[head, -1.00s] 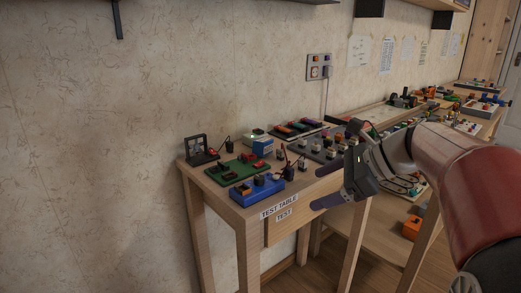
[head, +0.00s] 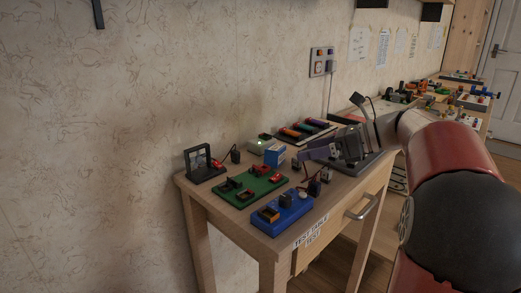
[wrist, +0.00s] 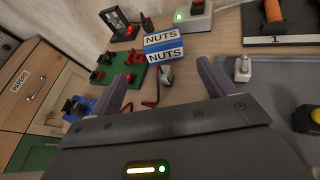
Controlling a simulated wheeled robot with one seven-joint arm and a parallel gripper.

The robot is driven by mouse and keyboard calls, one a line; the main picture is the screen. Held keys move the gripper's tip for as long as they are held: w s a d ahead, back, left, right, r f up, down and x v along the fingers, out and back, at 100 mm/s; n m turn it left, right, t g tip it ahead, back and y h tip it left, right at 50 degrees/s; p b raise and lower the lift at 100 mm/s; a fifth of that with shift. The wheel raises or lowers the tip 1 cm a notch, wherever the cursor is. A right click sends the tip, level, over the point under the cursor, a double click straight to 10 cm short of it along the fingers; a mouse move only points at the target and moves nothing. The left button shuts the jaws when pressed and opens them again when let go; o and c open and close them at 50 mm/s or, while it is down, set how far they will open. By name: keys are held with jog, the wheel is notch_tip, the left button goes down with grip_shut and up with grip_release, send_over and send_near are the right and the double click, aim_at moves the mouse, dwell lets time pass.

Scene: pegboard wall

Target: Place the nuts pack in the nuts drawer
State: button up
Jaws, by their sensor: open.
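The nuts pack (wrist: 165,46) is a small blue and white box labelled NUTS. It stands on the test table, and in the head view it is the blue box (head: 275,156) near the table's middle. My gripper (wrist: 163,82) is open and empty, with its two purple fingers pointing toward the pack and short of it. In the head view my gripper (head: 308,154) is just right of the pack, above the table. No drawer labelled nuts is readable. A closed drawer with a metal handle (head: 363,207) is in the test table's front.
A green board (head: 250,188), a blue block with knobs (head: 282,212) and a black frame stand (head: 203,165) crowd the table's left part. A white box with a green light (wrist: 192,18) is behind the pack. A cabinet labelled PAPERS (wrist: 28,84) is at the left.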

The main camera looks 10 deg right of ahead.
aim_at(283, 151)
jog(key=shift+w+a+f, duration=0.1)
jog(key=shift+w+a, duration=0.35)
jog(key=x, duration=0.7)
jog(key=shift+w, duration=0.3)
jog(key=c, duration=1.2)
jog(key=shift+r, duration=0.2)
